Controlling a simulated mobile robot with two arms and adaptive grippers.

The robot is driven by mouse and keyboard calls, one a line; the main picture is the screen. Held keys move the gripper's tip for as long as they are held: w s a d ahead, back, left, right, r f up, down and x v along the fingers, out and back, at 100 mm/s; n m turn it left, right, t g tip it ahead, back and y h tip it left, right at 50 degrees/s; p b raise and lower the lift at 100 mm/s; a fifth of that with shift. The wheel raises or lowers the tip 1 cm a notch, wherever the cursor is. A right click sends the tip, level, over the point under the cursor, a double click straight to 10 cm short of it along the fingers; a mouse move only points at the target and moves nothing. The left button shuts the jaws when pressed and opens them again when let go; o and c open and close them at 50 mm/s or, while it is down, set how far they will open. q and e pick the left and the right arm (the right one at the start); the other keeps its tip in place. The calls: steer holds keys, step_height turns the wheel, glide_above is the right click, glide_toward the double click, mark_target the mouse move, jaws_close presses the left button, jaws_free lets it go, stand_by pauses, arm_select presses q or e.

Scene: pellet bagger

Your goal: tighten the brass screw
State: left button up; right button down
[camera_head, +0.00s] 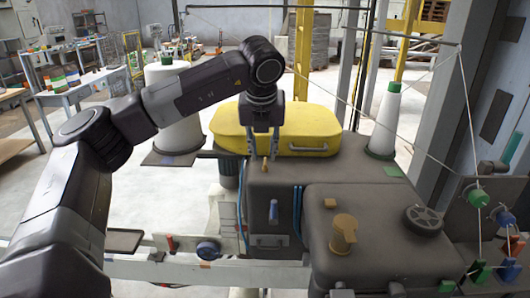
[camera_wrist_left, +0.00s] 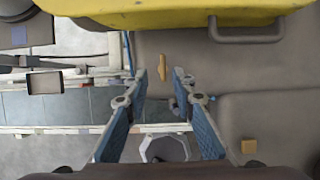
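A small brass screw (camera_head: 265,166) stands on top of the dark machine housing (camera_head: 320,175), near its left edge. In the left wrist view the brass screw (camera_wrist_left: 163,68) shows as a thin upright shape between the fingertips. My left gripper (camera_head: 263,153) is open and points down just above the screw, with its fingers apart on either side. In the left wrist view the gripper (camera_wrist_left: 161,76) is empty, and a gap shows between the fingers and the screw. My right gripper is not in view.
A yellow case (camera_head: 310,133) lies close behind the gripper. A larger brass-coloured fitting (camera_head: 343,237) and a black handwheel (camera_head: 424,219) sit on the front right housing. A white thread cone (camera_head: 386,122) stands at the right. A white spool (camera_head: 172,108) stands behind my left arm.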

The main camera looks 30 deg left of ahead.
mark_target(265, 160)
arm_select(q)
steer(key=x, duration=0.2)
steer(key=shift+w+f+p, duration=0.3)
steer(key=shift+w, duration=0.15)
steer(key=shift+w+a+f, duration=0.1)
steer(key=shift+w+f, duration=0.05)
steer(key=shift+f, duration=0.2)
jaws_close()
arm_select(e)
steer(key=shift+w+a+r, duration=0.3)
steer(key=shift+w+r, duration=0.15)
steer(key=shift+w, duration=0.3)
